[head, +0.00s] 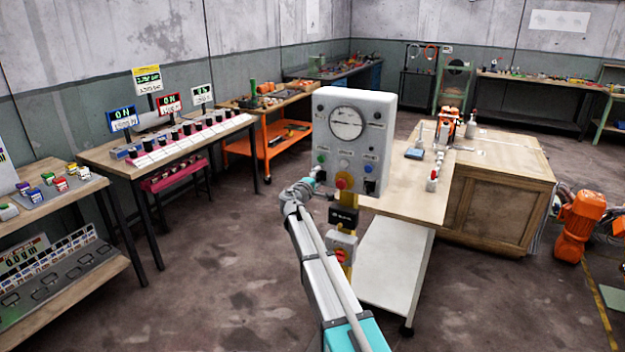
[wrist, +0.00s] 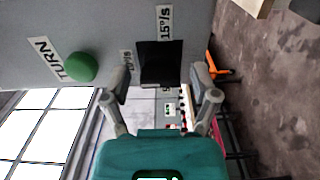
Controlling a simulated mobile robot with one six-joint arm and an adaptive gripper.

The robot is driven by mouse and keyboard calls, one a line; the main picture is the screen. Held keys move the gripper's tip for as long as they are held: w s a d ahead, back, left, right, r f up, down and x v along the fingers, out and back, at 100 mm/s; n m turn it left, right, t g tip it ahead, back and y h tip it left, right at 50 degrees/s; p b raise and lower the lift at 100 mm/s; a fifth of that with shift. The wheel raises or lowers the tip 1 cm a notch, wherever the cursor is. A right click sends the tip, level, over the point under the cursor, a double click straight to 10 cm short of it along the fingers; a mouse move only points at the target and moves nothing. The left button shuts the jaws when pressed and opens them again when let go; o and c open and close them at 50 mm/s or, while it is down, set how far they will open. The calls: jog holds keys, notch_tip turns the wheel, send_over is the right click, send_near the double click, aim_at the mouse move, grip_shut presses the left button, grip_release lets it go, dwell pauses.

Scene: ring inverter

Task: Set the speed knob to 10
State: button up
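The black speed knob (wrist: 160,62) sits on the grey panel in the wrist view, with labels around it. One label reads 15°/s (wrist: 164,22); another at its left looks like 10°/s, and one below is mostly hidden. I see no pointer mark, so its setting cannot be told. My gripper (wrist: 160,78) is open, with one finger on each side of the knob and a small gap at both sides. In the head view my gripper (head: 312,180) is at the lower left of the grey control box (head: 385,110).
A green button (wrist: 82,67) labelled TURN is close beside my left finger in the wrist view.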

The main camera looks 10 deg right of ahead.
jog(key=shift+s, duration=0.1)
jog(key=v, duration=1.2)
dwell(0.5)
jog(key=s+d+f+m+g+y+p, duration=0.1)
jog(key=s+d+f+m+g, duration=0.35)
jog(key=s, duration=0.35)
jog(key=s+d+f+m+g+y+p, duration=0.1)
jog(key=s+d+f+m+g+p, duration=0.2)
jog(key=s+d, duration=0.4)
jog(key=s+a+f+m+g+y, duration=0.1)
jog(key=s+a+f+g+y, duration=0.1)
jog(key=s, duration=0.5)
jog(key=s+a+f+m+g+y+p, duration=0.1)
jog(key=s+a+g+y, duration=0.1)
jog(key=s, duration=0.5)
jog(key=s+a+f+m+g+y, duration=0.1)
jog(key=s+a+f+g+y, duration=0.1)
jog(key=s, duration=0.5)
jog(key=g+y, duration=0.1)
jog(key=y, duration=0.1)
jog(key=shift+f+y, duration=0.3)
jog(key=shift+w+d, duration=0.1)
